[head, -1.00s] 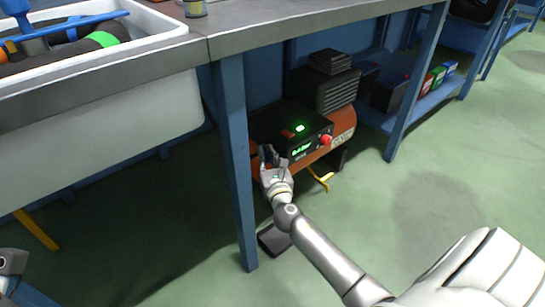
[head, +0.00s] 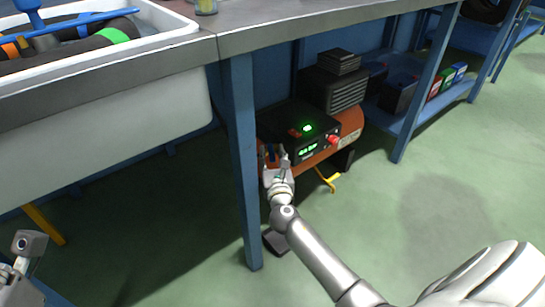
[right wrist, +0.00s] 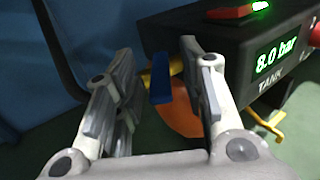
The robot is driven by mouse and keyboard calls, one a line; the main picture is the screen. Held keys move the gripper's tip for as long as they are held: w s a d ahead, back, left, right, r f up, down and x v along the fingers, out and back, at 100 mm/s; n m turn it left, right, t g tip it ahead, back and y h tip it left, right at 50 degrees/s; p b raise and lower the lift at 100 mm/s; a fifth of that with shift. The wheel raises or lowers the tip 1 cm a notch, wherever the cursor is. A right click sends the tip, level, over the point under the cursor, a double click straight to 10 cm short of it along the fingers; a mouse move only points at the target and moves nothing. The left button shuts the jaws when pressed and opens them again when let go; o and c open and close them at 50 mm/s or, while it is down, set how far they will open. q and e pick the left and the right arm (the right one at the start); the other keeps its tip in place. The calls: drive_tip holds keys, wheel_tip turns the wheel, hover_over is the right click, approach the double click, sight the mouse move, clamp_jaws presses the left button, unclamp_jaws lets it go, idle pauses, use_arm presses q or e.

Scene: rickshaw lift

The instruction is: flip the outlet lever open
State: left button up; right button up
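The outlet lever is a small blue handle (right wrist: 160,78) on a brass-yellow fitting beside the compressor's black control box (right wrist: 240,55). In the right wrist view it stands upright between the fingers of my right gripper (right wrist: 157,60), with visible gaps on both sides. The gripper is open. In the head view my right gripper (head: 274,156) is at the left end of the orange compressor (head: 351,130), under the bench; its fingers partly hide the lever there. Part of my left arm (head: 28,245) shows at the lower left; its finger state is unclear.
A blue bench leg (head: 240,170) stands just left of my right gripper. A red knob (head: 333,139) and a display reading 8.0 bar are on the box. A yellow handle (head: 327,180) hangs below. A white sink (head: 110,110) is at upper left. Green floor is clear at right.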

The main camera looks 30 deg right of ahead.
drive_tip(key=v, duration=1.2)
drive_tip(key=shift+f, duration=0.1)
drive_tip(key=shift+c, duration=0.3)
